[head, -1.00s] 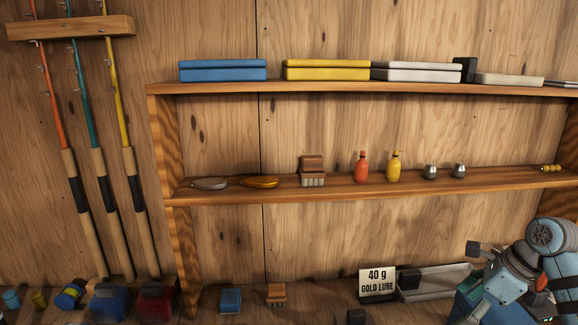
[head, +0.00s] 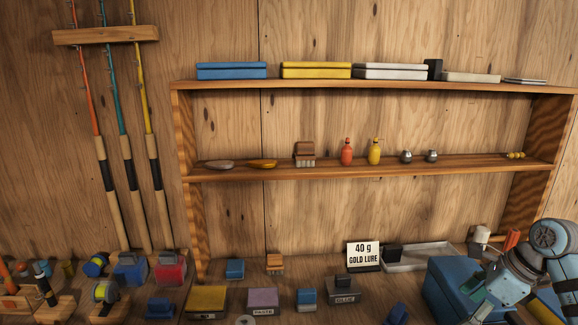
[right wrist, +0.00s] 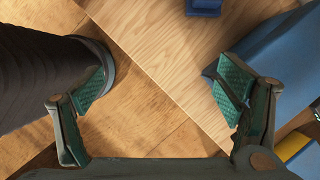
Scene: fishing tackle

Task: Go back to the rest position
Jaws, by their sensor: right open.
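My right arm comes in at the lower right of the head view, with its right gripper (head: 484,303) low by the blue box (head: 452,288) on the counter. In the right wrist view the gripper's two green-padded fingers (right wrist: 165,88) are wide apart with nothing between them. Below them is bare wood with a board edge running across it. The blue box also shows in the right wrist view (right wrist: 280,62), beside the right finger. My left gripper is out of view.
A wooden shelf (head: 370,168) holds lures, bottles and small weights. The counter carries a grey tray (head: 418,262), a "40 g gold lure" sign (head: 363,254), reels and several small boxes. Fishing rods (head: 128,170) lean at the left. A dark rounded shape (right wrist: 45,80) fills the wrist view's left side.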

